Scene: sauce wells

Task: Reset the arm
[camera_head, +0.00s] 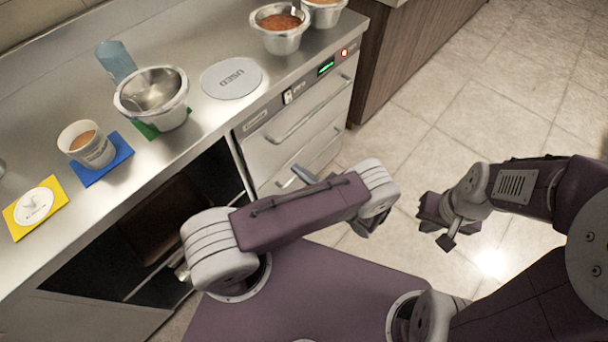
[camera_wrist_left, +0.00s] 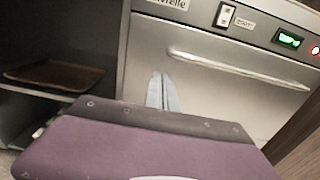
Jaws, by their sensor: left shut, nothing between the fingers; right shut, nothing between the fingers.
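My left arm is folded in front of the steel cabinet under the counter. My left gripper (camera_wrist_left: 163,92) shows in the left wrist view as two pale fingers held together, empty, in front of the cabinet's panel. In the head view the left gripper (camera_head: 299,176) is partly hidden behind my purple arm link, near the lower drawer handle. My right gripper (camera_head: 446,242) is shut and empty, out over the tiled floor at the right. Both grippers are clear of the items on the counter.
The drawer unit (camera_head: 297,135) has protruding handles. The tiled floor at right is free.

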